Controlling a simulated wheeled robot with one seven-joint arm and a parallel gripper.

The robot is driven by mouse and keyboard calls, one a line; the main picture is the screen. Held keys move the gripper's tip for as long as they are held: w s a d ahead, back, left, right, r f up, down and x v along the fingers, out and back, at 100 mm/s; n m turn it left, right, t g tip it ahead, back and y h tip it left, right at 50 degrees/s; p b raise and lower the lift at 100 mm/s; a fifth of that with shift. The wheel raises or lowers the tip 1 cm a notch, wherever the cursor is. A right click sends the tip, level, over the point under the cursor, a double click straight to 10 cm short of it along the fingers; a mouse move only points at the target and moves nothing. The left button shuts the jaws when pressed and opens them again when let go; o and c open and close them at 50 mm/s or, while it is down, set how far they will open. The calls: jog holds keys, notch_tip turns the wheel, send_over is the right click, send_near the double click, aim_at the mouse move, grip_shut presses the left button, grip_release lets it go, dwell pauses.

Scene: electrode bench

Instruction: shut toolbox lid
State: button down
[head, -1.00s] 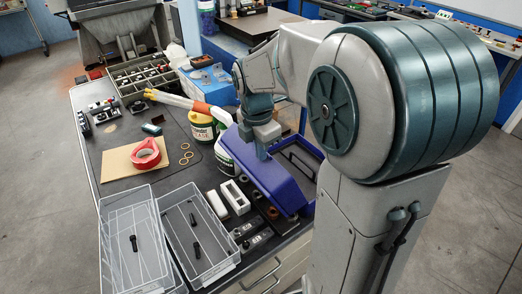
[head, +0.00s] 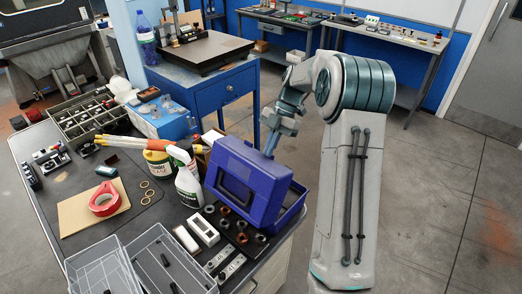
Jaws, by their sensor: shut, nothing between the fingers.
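The blue toolbox stands at the right end of the bench. Its lid (head: 222,192) is open and raised at a tilt, with a recessed panel facing the camera. The toolbox base (head: 291,208) shows behind and to the right of the lid, mostly hidden by it. My gripper (head: 270,146) is shut and empty, pointing down at the far side of the lid's upper edge. Its fingertips are partly hidden behind the lid, so I cannot tell whether they touch it.
A white spray bottle (head: 188,188) and a yellow-labelled tub (head: 158,166) stand close left of the lid. Metal nuts and white blocks (head: 204,230) lie in front of it. Clear trays (head: 165,262) sit at the front.

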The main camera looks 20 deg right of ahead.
jog(key=w+d+f+b, duration=0.2)
jog(key=d+f, duration=0.2)
jog(key=f, duration=0.3)
jog(key=w+d+f+b, duration=0.3)
jog(key=d+f, duration=0.1)
jog(key=f, duration=0.3)
jog(key=w+d+f+y+b, duration=0.1)
jog(key=w+d+f+b, duration=0.1)
jog(key=d+f, duration=0.3)
jog(key=shift+w+f+g+b, duration=0.3)
jog(key=shift+f+g, duration=0.1)
jog(key=shift+f, duration=0.85)
jog(key=shift+s, duration=0.1)
jog(key=s+d+r+b, duration=0.1)
jog(key=s+d+r, duration=0.3)
jog(key=r, duration=0.2)
jog(key=s+d+r+b, duration=0.2)
jog(key=s+d+r, duration=0.1)
jog(key=r, duration=0.4)
jog(key=shift+s+d, duration=0.35)
jog(key=shift+s, duration=0.25)
